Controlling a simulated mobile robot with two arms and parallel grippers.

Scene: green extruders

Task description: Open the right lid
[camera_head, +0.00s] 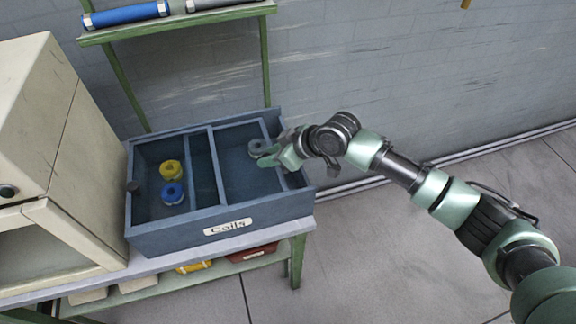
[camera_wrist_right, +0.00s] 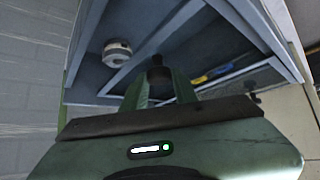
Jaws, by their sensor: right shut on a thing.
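The blue-grey box (camera_head: 180,238) labelled "Coils" stands on the table, with framed compartments seen from above. I cannot clearly make out a separate right lid; any clear panel is hard to tell. My right gripper (camera_head: 270,160) reaches in from the right over the right compartment (camera_head: 238,180). In the wrist view its two green fingers (camera_wrist_right: 160,85) are closed around a small dark knob (camera_wrist_right: 157,72). The fingers and wrist hide this knob in the head view. Another dark knob (camera_head: 133,186) shows at the box's left side. My left gripper is not in view.
A yellow coil (camera_head: 171,169) and a blue coil (camera_head: 173,193) lie in the left compartment. A grey coil (camera_head: 258,148) is beside my right gripper. A beige machine (camera_head: 50,130) stands close left; a shelf (camera_head: 180,24) is behind. The floor at right is clear.

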